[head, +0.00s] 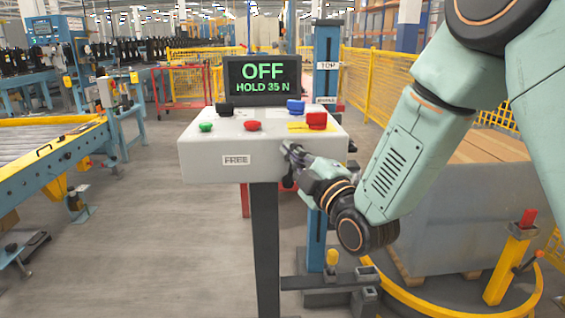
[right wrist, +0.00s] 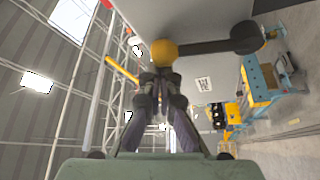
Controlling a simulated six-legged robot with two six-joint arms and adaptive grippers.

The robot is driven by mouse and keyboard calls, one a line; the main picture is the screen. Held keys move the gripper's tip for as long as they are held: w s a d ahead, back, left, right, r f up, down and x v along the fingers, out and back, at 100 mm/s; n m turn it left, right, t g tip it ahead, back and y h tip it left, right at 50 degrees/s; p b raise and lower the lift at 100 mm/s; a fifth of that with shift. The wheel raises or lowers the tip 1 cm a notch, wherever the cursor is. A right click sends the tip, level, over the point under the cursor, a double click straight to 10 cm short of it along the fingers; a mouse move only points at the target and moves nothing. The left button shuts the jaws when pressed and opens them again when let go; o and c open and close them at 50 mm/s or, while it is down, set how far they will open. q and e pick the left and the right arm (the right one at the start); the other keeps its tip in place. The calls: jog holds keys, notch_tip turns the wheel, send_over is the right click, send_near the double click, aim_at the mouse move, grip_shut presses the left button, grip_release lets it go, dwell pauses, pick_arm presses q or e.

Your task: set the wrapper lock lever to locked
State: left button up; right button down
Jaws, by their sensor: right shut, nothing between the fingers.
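The light grey control box (head: 225,165) stands on a dark post, with a FREE label (head: 237,160) on its front. The label also shows in the right wrist view (right wrist: 203,85). In that view a dark lever (right wrist: 205,47) runs from a black round hub (right wrist: 247,37) to a yellow-orange knob (right wrist: 164,52). My right gripper (head: 291,154) is at the box's front right and hides most of the lever in the head view. Its closed, empty fingertips (right wrist: 161,82) are close to the knob; I cannot tell whether they touch. My left gripper is out of view.
A display (head: 262,79) reads OFF, HOLD 35 N. Green (head: 206,127) and red (head: 252,126) buttons and other coloured controls sit on the box top. A blue mast (head: 326,60) stands behind. A roller conveyor (head: 50,150) is at left; floor between is clear.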

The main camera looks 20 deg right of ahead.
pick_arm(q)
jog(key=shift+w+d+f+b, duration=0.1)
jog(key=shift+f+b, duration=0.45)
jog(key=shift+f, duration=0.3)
pick_arm(e)
jog(key=m, duration=0.1)
jog(key=d+m, duration=0.1)
jog(key=d+m+t+h, duration=0.1)
jog(key=shift+s+d+f, duration=0.1)
jog(key=shift+s+f, duration=0.2)
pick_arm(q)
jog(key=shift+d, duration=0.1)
pick_arm(e)
jog(key=shift+d, duration=0.15)
